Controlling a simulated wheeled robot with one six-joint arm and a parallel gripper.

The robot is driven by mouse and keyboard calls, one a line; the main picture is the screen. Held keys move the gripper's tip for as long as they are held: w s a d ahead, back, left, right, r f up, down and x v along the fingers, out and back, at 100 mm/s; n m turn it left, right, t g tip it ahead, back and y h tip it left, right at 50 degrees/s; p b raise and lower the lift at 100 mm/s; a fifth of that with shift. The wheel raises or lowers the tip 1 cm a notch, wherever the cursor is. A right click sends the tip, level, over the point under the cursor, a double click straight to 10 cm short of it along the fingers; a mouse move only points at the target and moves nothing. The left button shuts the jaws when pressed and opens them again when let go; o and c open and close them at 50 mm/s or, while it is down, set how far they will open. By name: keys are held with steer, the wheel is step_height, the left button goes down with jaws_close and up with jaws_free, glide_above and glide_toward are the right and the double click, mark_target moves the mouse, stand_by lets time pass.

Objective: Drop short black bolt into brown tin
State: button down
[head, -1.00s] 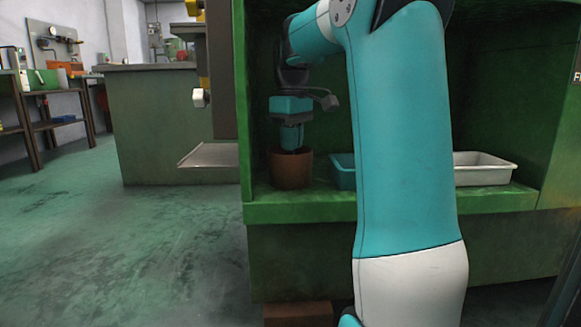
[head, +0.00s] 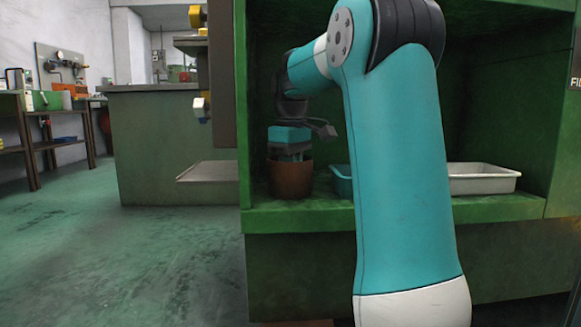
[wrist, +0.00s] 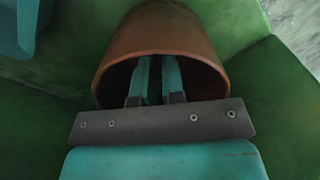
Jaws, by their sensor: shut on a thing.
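The brown tin (head: 291,181) stands on the green ledge at the left end of the recess. It also shows in the wrist view (wrist: 168,30), with its mouth facing the camera. My gripper (wrist: 153,80) reaches down into the tin's mouth, its fingers close together inside the rim. In the head view my gripper (head: 291,154) is directly over and partly inside the tin. The fingertips and the short black bolt are hidden in the dark inside of the tin; the bolt cannot be made out.
A teal bin (head: 342,181) stands just right of the tin, partly behind my arm. A white tray (head: 482,178) sits further right on the green ledge (head: 300,216). The green side wall (head: 244,120) is close to the tin's left. The floor at left is clear.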

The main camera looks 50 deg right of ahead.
steer(key=shift+f, duration=0.2)
steer(key=c, duration=1.2)
jaws_free()
steer(key=shift+r, duration=0.1)
step_height(320, 180, up, 9)
steer(key=p, duration=0.6)
steer(key=shift+p, duration=0.3)
steer(key=shift+f, duration=0.2)
